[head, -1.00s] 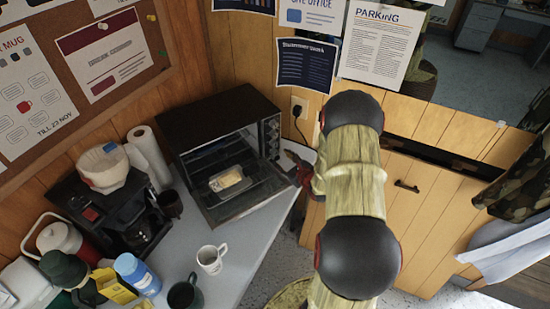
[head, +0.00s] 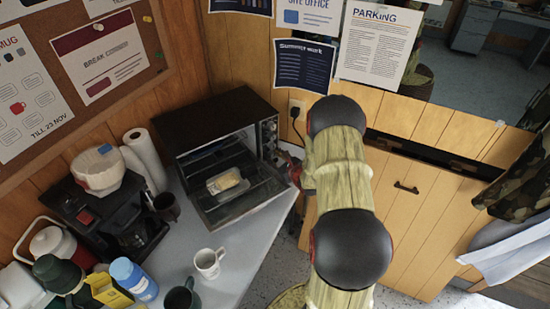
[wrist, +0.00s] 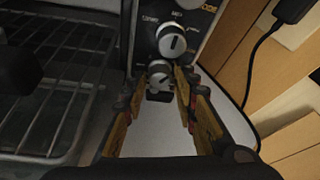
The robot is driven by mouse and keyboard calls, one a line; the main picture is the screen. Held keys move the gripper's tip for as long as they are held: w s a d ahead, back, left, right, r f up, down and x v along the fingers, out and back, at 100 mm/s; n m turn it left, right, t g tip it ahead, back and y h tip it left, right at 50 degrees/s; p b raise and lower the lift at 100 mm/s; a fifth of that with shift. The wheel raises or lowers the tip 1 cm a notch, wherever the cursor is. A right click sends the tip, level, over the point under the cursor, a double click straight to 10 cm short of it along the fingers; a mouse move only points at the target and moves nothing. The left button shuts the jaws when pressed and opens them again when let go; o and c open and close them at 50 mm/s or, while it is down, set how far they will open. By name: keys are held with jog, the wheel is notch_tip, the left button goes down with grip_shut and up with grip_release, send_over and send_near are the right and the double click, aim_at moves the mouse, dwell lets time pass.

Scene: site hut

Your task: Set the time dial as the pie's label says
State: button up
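The black toaster oven (head: 205,112) stands on the counter with its door down. A pale pie in a tray (head: 227,182) rests inside; its label is not readable. The control panel is at the oven's right side. The wrist view shows an upper dial (wrist: 172,41) and a lower dial (wrist: 160,73), with white markings too small to read surely. Which one is the time dial I cannot tell surely. My gripper (wrist: 160,88) is open, its fingers on either side of the lower dial; contact is not clear. In the head view my gripper (head: 288,166) is partly hidden by my arm.
The open oven door (head: 245,200) and wire rack (wrist: 50,85) lie left of my gripper. A plug and cord (head: 296,112) are on the wall at right. A white mug (head: 208,262), coffee maker (head: 110,215) and paper roll (head: 147,160) stand on the counter.

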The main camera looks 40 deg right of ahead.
jog(key=c, duration=0.6)
grip_shut()
jog(key=shift+d+r+m+y+p, duration=0.15)
jog(key=shift+m+y+p, duration=0.15)
jog(key=shift+m+p, duration=0.25)
jog(key=shift+m+y+p, duration=0.35)
jog(key=shift+m+y, duration=0.05)
jog(key=shift+m, duration=0.15)
jog(key=o, duration=0.9)
grip_release()
jog(key=shift+c, duration=0.2)
jog(key=shift+o, duration=0.7)
